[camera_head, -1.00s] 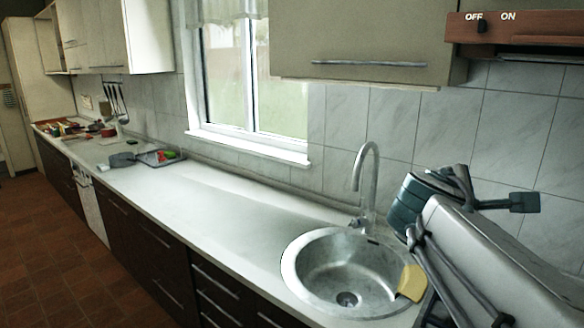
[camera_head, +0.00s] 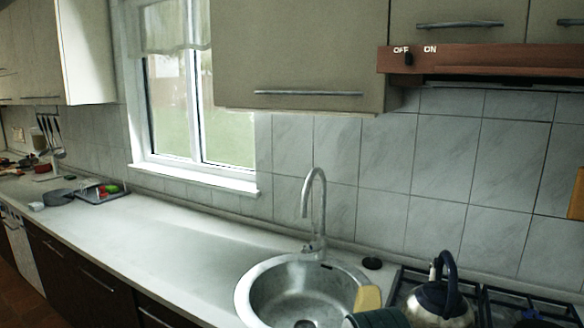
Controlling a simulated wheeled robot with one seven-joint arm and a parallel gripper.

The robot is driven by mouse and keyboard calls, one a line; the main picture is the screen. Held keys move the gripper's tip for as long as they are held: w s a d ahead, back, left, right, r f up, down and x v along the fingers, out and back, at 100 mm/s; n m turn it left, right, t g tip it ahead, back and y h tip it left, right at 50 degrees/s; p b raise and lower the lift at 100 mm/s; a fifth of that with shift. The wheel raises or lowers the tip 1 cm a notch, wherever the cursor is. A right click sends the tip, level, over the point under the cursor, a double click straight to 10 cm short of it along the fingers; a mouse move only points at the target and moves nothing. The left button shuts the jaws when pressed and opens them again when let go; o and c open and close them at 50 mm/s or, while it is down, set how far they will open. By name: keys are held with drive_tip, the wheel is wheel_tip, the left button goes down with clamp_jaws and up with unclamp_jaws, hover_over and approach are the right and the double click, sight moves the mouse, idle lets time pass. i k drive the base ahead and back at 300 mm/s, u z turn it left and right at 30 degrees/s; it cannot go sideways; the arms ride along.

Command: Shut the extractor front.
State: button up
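The extractor front (camera_head: 490,63) is a long reddish-brown panel at the upper right, below a wall cabinet. It carries a small dark switch (camera_head: 408,59) between the white words OFF and ON. The panel appears to stand forward of the cabinet doors above it, and a dark underside shows below it. How far out it is cannot be told exactly. Its right end is outside the picture. My gripper's fingers are not in view. A dark teal ribbed piece at the bottom edge may be part of my arm.
A steel sink (camera_head: 308,290) with a tall tap (camera_head: 313,215) is in the counter (camera_head: 170,240). A kettle (camera_head: 440,302) stands on the hob at the lower right. A wall cabinet (camera_head: 300,50) hangs left of the extractor. The air before the extractor front looks clear.

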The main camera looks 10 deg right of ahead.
sight(564, 60)
drive_tip(key=z, duration=1.6)
